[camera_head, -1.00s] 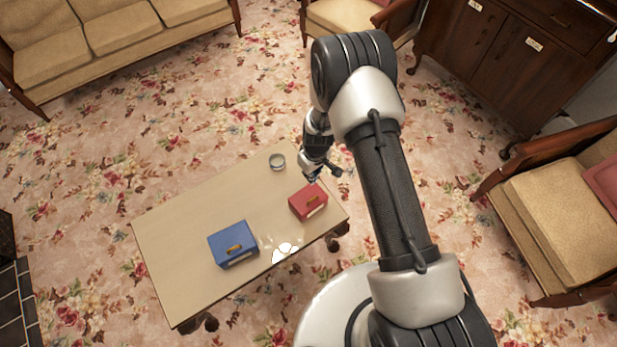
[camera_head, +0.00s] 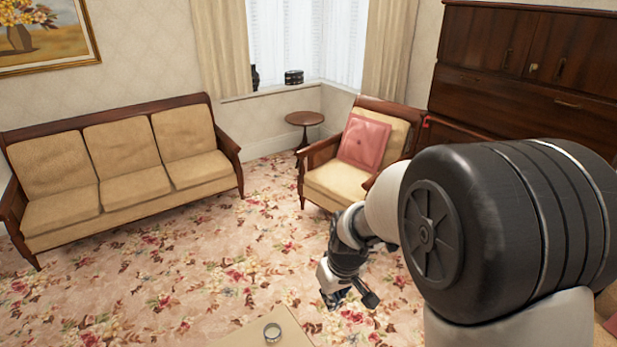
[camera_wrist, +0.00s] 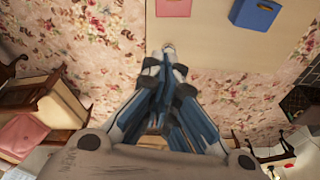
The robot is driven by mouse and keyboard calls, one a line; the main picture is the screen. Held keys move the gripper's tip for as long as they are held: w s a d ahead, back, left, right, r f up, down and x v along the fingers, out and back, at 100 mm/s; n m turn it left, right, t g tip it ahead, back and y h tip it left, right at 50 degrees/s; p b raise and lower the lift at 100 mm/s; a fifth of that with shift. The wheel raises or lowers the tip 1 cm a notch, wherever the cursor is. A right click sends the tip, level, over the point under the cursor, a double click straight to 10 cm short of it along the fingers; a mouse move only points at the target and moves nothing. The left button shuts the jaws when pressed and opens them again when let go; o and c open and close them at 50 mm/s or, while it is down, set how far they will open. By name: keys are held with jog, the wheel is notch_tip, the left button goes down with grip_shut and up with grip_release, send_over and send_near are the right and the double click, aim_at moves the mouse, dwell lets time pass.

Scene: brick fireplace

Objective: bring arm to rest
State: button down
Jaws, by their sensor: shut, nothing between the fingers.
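My arm fills the right of the head view, with its large dark joint close to the camera. My gripper (camera_head: 350,298) hangs from it, pointing down, to the right of the table's far corner. In the wrist view the blue-sided fingers (camera_wrist: 165,62) are together, with nothing between them. The gripper is clear of the boxes on the table.
The wrist view shows a red box (camera_wrist: 173,8) and a blue box (camera_wrist: 257,14). A sofa (camera_head: 120,170), an armchair (camera_head: 350,160) and a cabinet (camera_head: 525,60) stand around.

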jog(key=s+d+r+m+t, duration=0.1)
jog(key=s+d+r, duration=0.3)
jog(key=s+r, duration=0.4)
jog(key=s+d+r+m+t+h, duration=0.1)
jog(key=s+d+r+m, duration=0.2)
jog(key=s+r, duration=0.6)
jog(key=s+d, duration=0.2)
jog(key=s, duration=0.5)
jog(key=shift+s+m, duration=0.2)
jog(key=shift+m, duration=0.2)
jog(key=c, duration=2.4)
grip_release()
jog(key=shift+r, duration=0.15)
